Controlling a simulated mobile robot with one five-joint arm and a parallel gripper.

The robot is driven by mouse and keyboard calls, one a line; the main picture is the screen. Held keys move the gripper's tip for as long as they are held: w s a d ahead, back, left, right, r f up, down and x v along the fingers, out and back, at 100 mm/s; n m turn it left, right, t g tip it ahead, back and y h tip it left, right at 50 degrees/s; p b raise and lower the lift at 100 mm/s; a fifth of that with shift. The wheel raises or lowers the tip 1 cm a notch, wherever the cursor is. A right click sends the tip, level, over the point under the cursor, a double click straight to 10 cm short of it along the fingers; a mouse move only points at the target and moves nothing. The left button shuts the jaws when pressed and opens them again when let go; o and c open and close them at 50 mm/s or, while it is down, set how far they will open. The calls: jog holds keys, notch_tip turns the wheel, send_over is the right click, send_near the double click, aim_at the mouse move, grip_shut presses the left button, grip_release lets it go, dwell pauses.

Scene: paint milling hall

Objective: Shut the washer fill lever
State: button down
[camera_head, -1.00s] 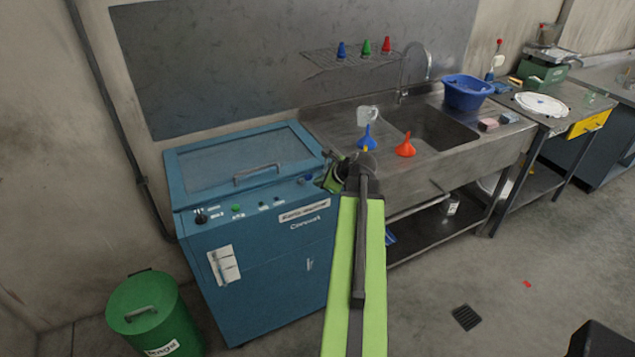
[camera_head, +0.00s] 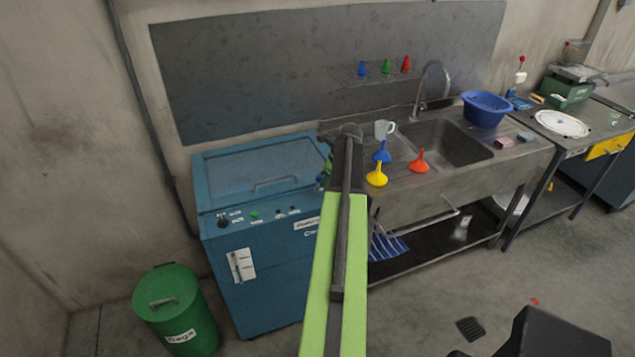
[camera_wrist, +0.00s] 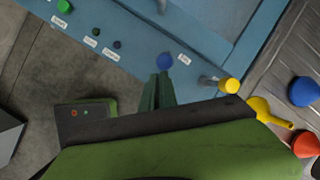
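The washer is a blue cabinet (camera_head: 262,240) with a lidded top, left of the sink. The fingertips are just below the blue knob in the picture; contact cannot be told. In the head view my arm hides most of the gripper and both knobs.
A green bin (camera_head: 176,305) stands at the washer's front left. The floor in front is mostly clear.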

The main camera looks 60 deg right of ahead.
jog(key=shift+g+y, duration=0.5)
jog(key=shift+g, duration=0.3)
jog(key=w+d, duration=0.1)
jog(key=w+d+r+p, duration=0.1)
jog(key=d+p, duration=0.1)
jog(key=shift+w+d+r, duration=0.2)
jog(key=shift+w+r, duration=0.15)
jog(key=shift+w, duration=0.2)
jog(key=shift+r, duration=0.1)
